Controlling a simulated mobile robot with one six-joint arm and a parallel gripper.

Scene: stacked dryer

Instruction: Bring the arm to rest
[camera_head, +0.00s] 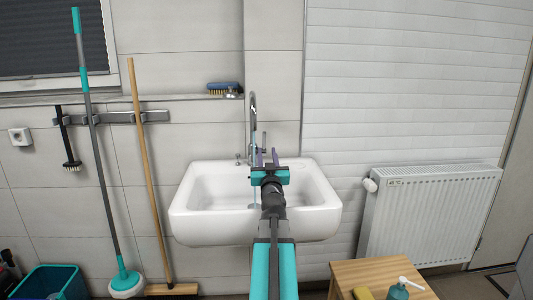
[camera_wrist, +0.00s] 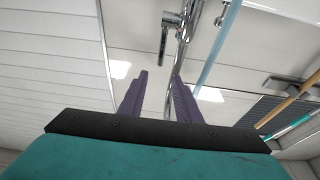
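My gripper (camera_head: 267,153) is held out in front of the white sink (camera_head: 325,212), with my arm reaching forward over the basin. Its two purple fingers stand apart in the wrist view (camera_wrist: 160,76), with nothing gripped between them. The chrome faucet (camera_head: 253,102) rises on the wall side of the sink, close beyond the fingers. It also shows in the wrist view (camera_wrist: 185,30), just past the fingertips; I cannot tell whether they touch it. A pale blue streak (camera_wrist: 218,45) that looks like running water comes down beside the faucet.
A white radiator (camera_head: 430,215) is at the right, with a wooden stool (camera_head: 375,272) bearing a soap bottle (camera_head: 397,291) in front. A mop (camera_head: 98,150) and a wooden-handled broom (camera_head: 150,180) stand at the left, near a teal bucket (camera_head: 50,282). A brush (camera_head: 224,87) lies on the ledge.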

